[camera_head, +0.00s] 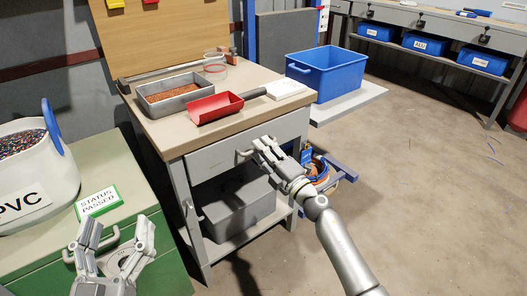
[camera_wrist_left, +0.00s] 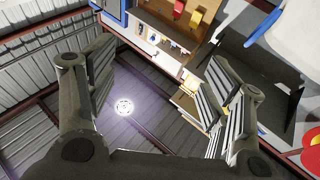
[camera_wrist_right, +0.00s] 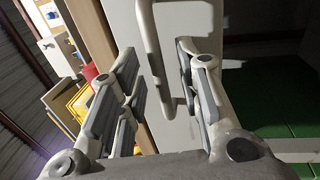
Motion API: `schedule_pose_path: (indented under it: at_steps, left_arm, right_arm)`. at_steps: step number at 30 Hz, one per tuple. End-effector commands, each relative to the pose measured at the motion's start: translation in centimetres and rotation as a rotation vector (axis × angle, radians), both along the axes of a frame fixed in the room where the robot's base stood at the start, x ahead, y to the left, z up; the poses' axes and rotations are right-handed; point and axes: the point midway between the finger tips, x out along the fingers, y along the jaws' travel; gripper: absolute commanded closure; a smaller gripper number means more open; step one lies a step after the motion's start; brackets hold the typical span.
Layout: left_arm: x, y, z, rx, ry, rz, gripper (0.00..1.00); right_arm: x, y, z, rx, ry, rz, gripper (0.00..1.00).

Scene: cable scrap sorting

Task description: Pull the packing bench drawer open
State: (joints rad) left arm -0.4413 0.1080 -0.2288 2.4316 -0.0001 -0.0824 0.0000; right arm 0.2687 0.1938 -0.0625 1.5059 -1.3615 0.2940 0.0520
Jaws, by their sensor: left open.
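The grey packing bench drawer (camera_head: 222,156) sits under the wooden bench top and looks flush with the bench. Its bar handle (camera_head: 246,153) is on the drawer front. My right gripper (camera_head: 264,148) is at this handle. In the right wrist view, the handle (camera_wrist_right: 153,45) passes between the two fingers (camera_wrist_right: 157,75), which are partly closed, with a gap visible on each side of the bar. Contact cannot be told. My left gripper (camera_head: 117,252) is open and empty, over the green cabinet at the lower left. Its spread fingers also show in the left wrist view (camera_wrist_left: 155,85).
On the bench top (camera_head: 165,133) stand a metal tray (camera_head: 168,104), a red scoop (camera_head: 213,108) and a white pad (camera_head: 287,88). A blue bin (camera_head: 327,72) stands to the right. A grey box (camera_head: 237,208) is on the lower shelf.

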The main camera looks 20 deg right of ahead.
Motion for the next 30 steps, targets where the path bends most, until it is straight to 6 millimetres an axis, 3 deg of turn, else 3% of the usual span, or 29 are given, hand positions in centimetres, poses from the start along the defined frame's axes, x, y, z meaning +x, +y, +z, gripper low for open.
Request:
schedule_pose_path:
  at_steps: [2,9,23,30]
  left_arm:
    - [0.0,0.0,0.0,0.0,0.0,0.0,0.27]
    - [0.0,0.0,0.0,0.0,0.001,0.0,0.27]
    - [0.1,0.0,-0.2,0.005,0.02,0.001,0.27]
    - [0.7,0.4,-3.8,0.059,0.222,0.014,0.27]
  right_arm:
    - [0.0,0.0,0.0,0.0,0.0,0.0,0.69]
    - [0.0,0.0,0.0,0.0,0.0,0.0,1.0]
    - [-0.5,-0.2,0.0,0.0,0.001,0.0,1.0]
    - [-3.3,-1.2,0.0,-0.001,0.004,0.0,1.0]
